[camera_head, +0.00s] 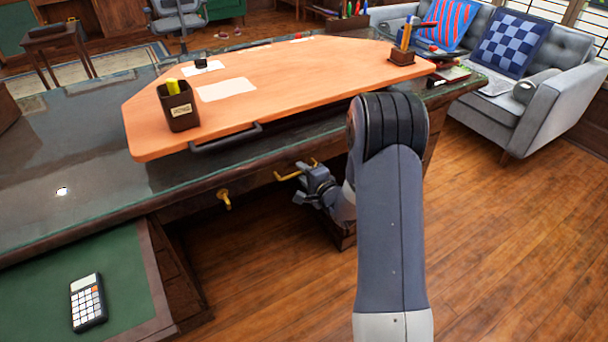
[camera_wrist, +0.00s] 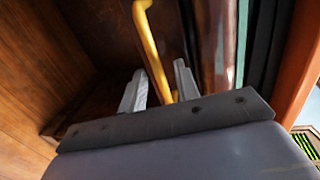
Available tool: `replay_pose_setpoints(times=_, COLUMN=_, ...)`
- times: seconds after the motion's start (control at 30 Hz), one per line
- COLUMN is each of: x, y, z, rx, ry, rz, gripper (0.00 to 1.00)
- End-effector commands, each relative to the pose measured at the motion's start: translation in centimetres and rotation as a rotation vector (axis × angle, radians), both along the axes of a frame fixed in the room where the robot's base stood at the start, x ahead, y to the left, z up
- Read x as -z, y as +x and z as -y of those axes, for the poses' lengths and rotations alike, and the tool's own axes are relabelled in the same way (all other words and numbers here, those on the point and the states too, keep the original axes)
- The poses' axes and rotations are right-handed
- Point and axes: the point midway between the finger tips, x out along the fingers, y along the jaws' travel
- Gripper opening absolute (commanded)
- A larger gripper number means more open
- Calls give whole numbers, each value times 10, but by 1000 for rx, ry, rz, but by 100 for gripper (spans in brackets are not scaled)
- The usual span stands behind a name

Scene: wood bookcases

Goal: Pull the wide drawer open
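The wide drawer (camera_head: 257,184) has a dark wood front under the desk's top edge and looks shut. Two brass handles show in the head view, a left one (camera_head: 224,199) and a right one (camera_head: 290,175). My gripper (camera_head: 302,185) is at the right handle. In the wrist view, the yellow brass bar (camera_wrist: 152,50) runs down between the two pale fingers of my gripper (camera_wrist: 160,88). The fingers stand apart on either side of the bar, and I see no clear contact. The lower end of the bar is hidden behind the gripper body.
An orange board (camera_head: 270,85) lies on the desk (camera_head: 60,150), bearing a pencil cup (camera_head: 179,107) and papers. A green surface (camera_head: 120,270) with a calculator (camera_head: 87,302) is at lower left. A grey sofa (camera_head: 550,110) stands at right. Wooden floor is clear at lower right.

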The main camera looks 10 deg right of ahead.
Motion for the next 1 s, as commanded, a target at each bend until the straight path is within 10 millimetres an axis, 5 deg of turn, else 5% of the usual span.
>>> replay_pose_setpoints(times=0.2, x=0, y=0, z=0, rx=0, ry=0, rz=0, gripper=30)
replay_pose_setpoints(times=0.57, x=0, y=0, z=0, rx=0, ry=0, rz=0, gripper=1)
replay_pose_setpoints(times=1.0, x=0, y=0, z=0, rx=0, ry=0, rz=-1, gripper=0)
